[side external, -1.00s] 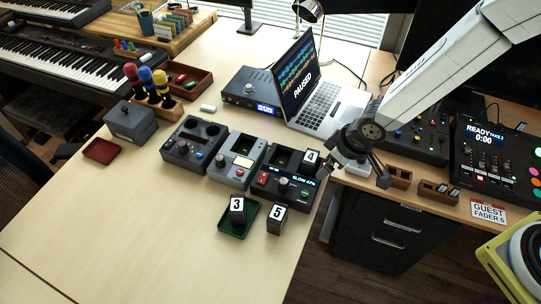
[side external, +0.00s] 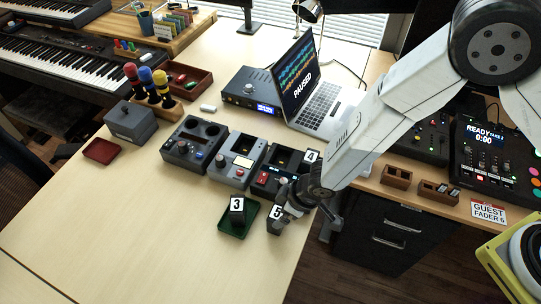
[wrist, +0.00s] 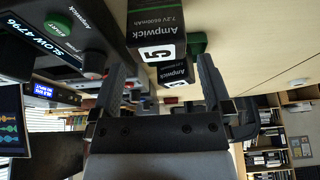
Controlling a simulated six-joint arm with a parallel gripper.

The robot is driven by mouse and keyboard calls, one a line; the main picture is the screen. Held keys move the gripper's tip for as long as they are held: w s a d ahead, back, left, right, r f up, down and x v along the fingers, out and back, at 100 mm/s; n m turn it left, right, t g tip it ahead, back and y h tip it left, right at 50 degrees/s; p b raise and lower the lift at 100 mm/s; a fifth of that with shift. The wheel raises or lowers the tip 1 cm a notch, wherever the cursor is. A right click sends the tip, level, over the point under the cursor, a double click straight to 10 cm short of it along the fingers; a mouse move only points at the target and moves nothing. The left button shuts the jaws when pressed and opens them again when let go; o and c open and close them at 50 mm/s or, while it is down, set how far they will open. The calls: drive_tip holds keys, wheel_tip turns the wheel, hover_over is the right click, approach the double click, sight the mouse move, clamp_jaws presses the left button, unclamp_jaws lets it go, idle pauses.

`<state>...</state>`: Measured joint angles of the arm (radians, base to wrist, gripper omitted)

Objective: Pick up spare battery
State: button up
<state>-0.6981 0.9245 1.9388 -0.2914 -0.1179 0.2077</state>
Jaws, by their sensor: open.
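A dark battery labelled 5 (side external: 275,213) stands on the table near its right edge, partly hidden by my gripper. A similar battery labelled 3 (side external: 237,205) stands in a green tray (side external: 232,231). Another labelled 4 (side external: 311,157) sits in the right-hand charger unit (side external: 263,182). My gripper (side external: 290,216) is open, right at battery 5. In the wrist view, battery 5 (wrist: 157,30) appears upside down, ahead of and between the open fingers (wrist: 164,75). A second battery (wrist: 174,74) shows behind it. Whether a finger touches battery 5 cannot be told.
More desk units (side external: 195,142) stand left of the charger unit. A laptop (side external: 315,100) is behind. A red tray (side external: 101,151) and a grey box (side external: 131,122) lie left. The front table area is clear. A drawer cabinet (side external: 375,235) is beyond the right edge.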

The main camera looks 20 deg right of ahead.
sight(278, 213)
drive_tip(key=shift+x, duration=0.75)
drive_tip(key=shift+x, duration=2.6)
drive_tip(key=shift+w, duration=0.1)
drive_tip(key=shift+c, duration=0.2)
drive_tip(key=c, duration=1.2)
drive_tip(key=shift+c, duration=0.2)
drive_tip(key=shift+r, duration=0.2)
